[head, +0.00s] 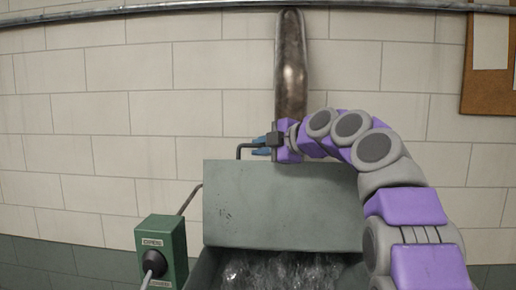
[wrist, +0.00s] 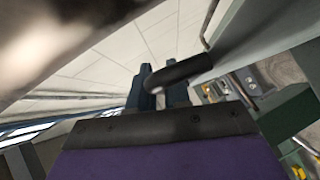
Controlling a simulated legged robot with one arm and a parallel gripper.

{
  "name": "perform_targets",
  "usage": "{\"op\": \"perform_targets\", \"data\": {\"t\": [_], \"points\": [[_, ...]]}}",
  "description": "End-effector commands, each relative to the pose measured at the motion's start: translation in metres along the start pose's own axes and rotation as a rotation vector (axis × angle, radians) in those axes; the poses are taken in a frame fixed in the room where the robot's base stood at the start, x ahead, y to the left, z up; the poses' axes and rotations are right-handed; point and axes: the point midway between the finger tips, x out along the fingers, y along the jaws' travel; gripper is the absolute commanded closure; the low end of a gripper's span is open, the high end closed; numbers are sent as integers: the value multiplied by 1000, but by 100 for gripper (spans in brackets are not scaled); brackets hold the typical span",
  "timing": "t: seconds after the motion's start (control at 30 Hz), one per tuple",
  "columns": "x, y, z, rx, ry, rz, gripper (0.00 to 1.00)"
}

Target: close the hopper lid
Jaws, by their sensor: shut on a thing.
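The hopper lid (head: 283,205) is a grey-green panel that stands raised at the back of the hopper (head: 205,270). A dark bent handle (head: 243,150) sticks up at the lid's top edge. My gripper (head: 262,146) is at that handle, above the lid's top edge. In the wrist view the blue fingers of my gripper (wrist: 160,88) are shut on the dark handle (wrist: 185,71), and the lid (wrist: 265,28) runs off to the upper right. Shiny crumpled clear material (head: 285,270) shows inside the hopper.
A green control box (head: 160,250) with a black knob stands left of the hopper. A metal pipe (head: 291,70) runs down the block wall behind my gripper. A cork board (head: 488,90) hangs at the upper right. The wall area left of the lid is clear.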

Motion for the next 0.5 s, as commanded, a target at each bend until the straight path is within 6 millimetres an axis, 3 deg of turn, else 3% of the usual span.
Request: {"op": "perform_targets", "data": {"t": [0.5], "points": [[-3, 9, -5, -25, 9, 26, 100]]}}
